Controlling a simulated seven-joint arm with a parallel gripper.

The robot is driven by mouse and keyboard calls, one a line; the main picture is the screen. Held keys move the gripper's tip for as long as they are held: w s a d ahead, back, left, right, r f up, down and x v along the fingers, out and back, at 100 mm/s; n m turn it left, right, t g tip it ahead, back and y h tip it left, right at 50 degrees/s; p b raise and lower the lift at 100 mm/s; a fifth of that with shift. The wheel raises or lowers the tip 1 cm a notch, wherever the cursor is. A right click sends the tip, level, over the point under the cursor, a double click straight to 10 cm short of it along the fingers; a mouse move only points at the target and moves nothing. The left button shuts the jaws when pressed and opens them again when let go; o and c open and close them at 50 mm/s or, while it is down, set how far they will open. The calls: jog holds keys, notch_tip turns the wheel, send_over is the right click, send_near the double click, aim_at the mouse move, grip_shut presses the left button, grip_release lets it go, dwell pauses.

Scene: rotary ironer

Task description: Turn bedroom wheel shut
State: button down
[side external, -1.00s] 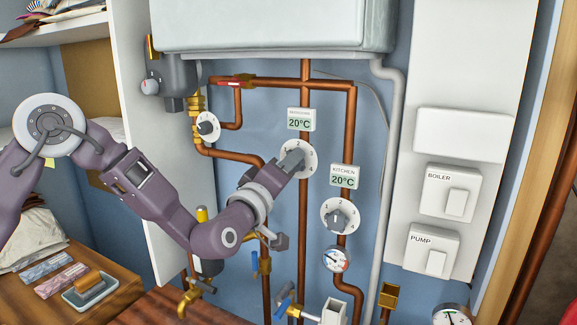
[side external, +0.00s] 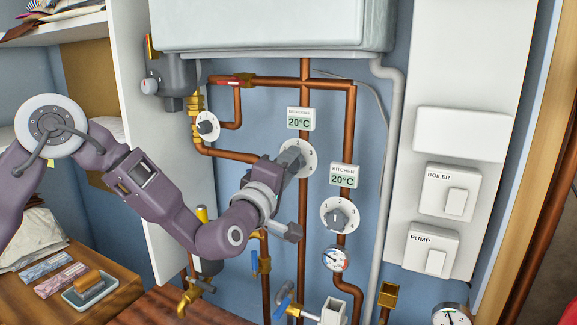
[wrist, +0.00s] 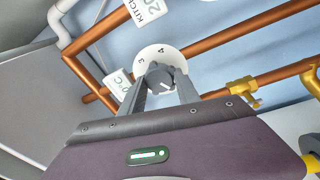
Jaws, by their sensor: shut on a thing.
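The bedroom wheel (side external: 311,162) is a white numbered dial with a grey knob on the left vertical copper pipe. It sits under a 20°C display (side external: 300,118) whose small title looks like "bedroom". My gripper (side external: 293,158) reaches it from the lower left and is shut on the knob. In the wrist view the two fingers stand on either side of the knob (wrist: 166,78). The fingers and wrist hide part of the dial in the side view.
The kitchen wheel (side external: 340,215) sits close by at lower right, under its own display (side external: 343,175). A pressure gauge (side external: 336,259) is below it. Copper pipes run around the wheel, and a brass valve (side external: 262,263) with a blue lever lies below my wrist.

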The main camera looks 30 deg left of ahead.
jog(key=c, duration=0.9)
grip_release()
jog(key=s, duration=0.7)
jog(key=shift+d+f, duration=0.2)
jog(key=shift+f, duration=0.2)
jog(key=s+a+r+m+g+h, duration=0.25)
jog(key=s+m+g+h, duration=0.2)
jog(key=s+m, duration=0.55)
jog(key=s+a+f+m+g+y, duration=0.1)
jog(key=s+a+f+m+g, duration=0.1)
jog(key=s, duration=0.7)
jog(key=s+a+f+m+g+y, duration=0.1)
jog(key=s+a+g, duration=0.3)
jog(key=s, duration=0.5)
jog(key=s+a+f+m+g+y, duration=0.1)
jog(key=s+a+f+m+g, duration=0.2)
jog(key=s, duration=0.6)
jog(key=shift+a+f, duration=0.6)
